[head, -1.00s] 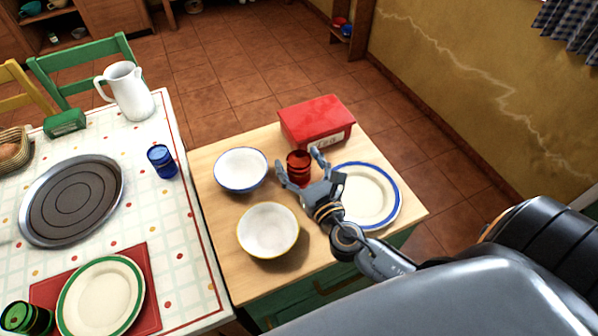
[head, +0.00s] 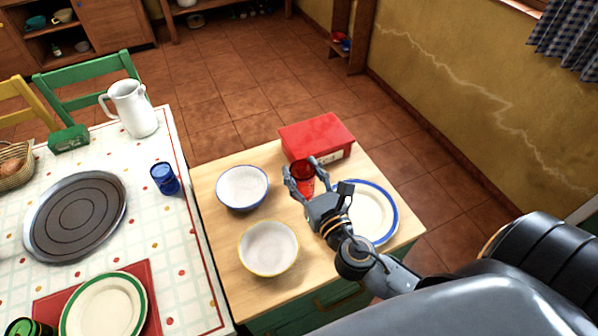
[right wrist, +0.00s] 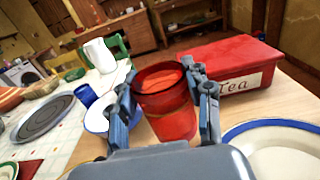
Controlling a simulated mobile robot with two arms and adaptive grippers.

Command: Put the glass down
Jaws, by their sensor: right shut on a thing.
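The red glass (head: 305,177) is upright at the wooden counter top, in front of the red box. My right gripper (head: 302,168) has its fingers on both sides of the glass and is shut on it. In the right wrist view the glass (right wrist: 166,103) sits between the two fingers of the gripper (right wrist: 165,100), its open rim facing up. The fingers hide its sides, and my gripper's body hides part of its base, so I cannot tell whether it touches the wood. My left gripper is not in view.
A red tea box (head: 317,139) stands just behind the glass. A blue-rimmed bowl (head: 242,188) and a yellow-rimmed bowl (head: 268,248) are to the left, and a blue-rimmed plate (head: 372,212) is to the right. Bare wood (head: 218,232) shows around the bowls.

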